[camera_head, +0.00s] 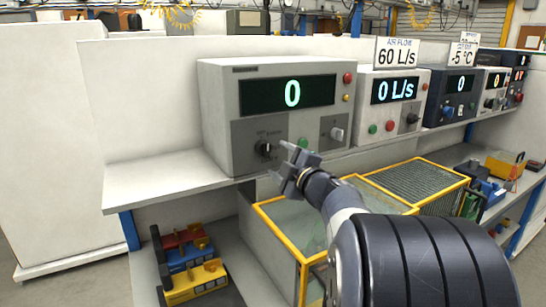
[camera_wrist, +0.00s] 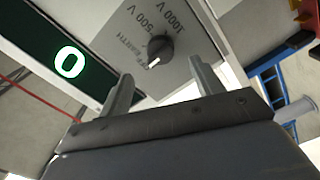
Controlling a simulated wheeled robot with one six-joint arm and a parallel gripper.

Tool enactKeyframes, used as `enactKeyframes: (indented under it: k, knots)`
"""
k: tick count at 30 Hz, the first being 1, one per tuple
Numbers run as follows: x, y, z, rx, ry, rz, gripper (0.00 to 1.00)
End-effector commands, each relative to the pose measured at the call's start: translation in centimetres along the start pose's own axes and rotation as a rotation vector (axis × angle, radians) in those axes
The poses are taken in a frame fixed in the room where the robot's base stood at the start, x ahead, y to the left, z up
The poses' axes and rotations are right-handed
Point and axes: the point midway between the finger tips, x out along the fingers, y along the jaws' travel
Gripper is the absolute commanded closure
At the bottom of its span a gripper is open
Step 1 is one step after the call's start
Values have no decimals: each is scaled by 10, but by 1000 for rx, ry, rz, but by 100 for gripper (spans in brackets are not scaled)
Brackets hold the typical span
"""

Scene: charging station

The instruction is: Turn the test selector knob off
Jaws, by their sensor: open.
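The test selector knob (camera_head: 264,149) is a black round knob with a white pointer mark, on the lower left grey panel of a large white tester (camera_head: 222,120) whose display reads 0. In the wrist view the knob (camera_wrist: 160,50) sits on a grey panel marked 500 V, 1000 V and a partly hidden label. Its white mark points toward the lower left of that picture. My gripper (camera_head: 281,164) is open and empty, just in front of and below right of the knob in the head view. In the wrist view the fingers (camera_wrist: 163,84) lie apart, with the knob beyond them, seemingly untouched.
A second knob (camera_head: 337,133), a green button (camera_head: 303,144) and a red button (camera_head: 347,78) are on the same tester. An air flow unit (camera_head: 391,105) stands to its right. A yellow-framed bin (camera_head: 262,212) and several coloured tools (camera_head: 190,265) are below the shelf.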

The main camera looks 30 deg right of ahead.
Motion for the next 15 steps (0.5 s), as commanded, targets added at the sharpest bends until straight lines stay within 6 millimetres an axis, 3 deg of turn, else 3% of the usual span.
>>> enactKeyframes:
  k: [6, 15]
  knots:
    - [-31, 0, 0, 0, -1, 1, 37]
    - [-40, -1, 0, 1, 1, -1, 37]
